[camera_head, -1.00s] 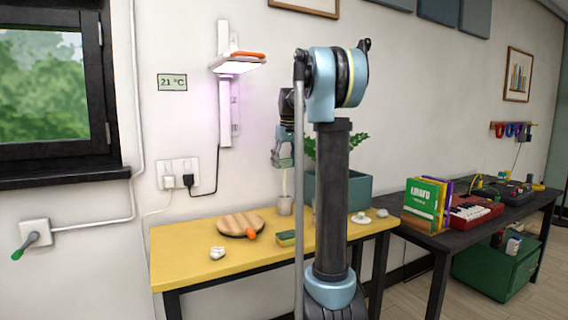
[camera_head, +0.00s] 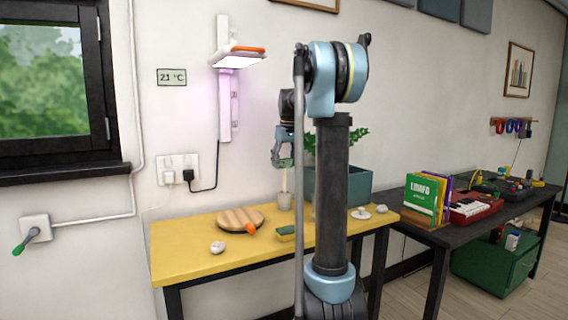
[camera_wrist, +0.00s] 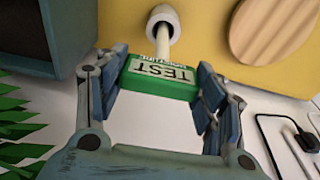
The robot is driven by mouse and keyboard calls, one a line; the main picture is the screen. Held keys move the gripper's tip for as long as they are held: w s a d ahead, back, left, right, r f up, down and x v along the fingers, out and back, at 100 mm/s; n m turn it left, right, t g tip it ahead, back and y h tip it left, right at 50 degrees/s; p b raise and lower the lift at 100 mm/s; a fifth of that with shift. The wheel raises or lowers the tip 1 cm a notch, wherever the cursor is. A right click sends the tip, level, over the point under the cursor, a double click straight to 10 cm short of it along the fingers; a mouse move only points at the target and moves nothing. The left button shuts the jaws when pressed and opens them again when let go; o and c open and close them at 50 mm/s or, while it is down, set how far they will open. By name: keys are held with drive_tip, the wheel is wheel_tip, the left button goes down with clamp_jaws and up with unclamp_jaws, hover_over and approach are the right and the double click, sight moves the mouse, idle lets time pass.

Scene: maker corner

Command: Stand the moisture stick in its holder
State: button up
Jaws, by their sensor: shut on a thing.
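My gripper (camera_wrist: 157,88) is shut on the green head of the moisture stick (camera_wrist: 160,80), with a finger on either side and its white label showing. The stick's pale shaft points away from the gripper, down to the holder (camera_wrist: 163,17), a small light-grey cup on the yellow table. The shaft's far end overlaps the cup's dark mouth and appears to be inside it; how deep cannot be told. In the head view my gripper (camera_head: 283,160) is above the holder (camera_head: 284,200), with the thin stick (camera_head: 285,181) roughly upright between them.
A teal planter (camera_head: 358,186) with a leafy plant stands right beside the holder. A round wooden board (camera_head: 238,218), a white crumpled-looking item (camera_head: 217,248) and a small green tray (camera_head: 287,233) lie nearby. The yellow table's (camera_head: 185,252) front left is clear.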

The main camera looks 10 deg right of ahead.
drive_tip(key=shift+f, duration=1)
idle(0.4)
drive_tip(key=o, duration=1.2)
drive_tip(key=o, duration=0.3)
drive_tip(key=shift+o, duration=0.2)
drive_tip(key=shift+r, duration=0.1)
drive_tip(key=shift+r, duration=4.45)
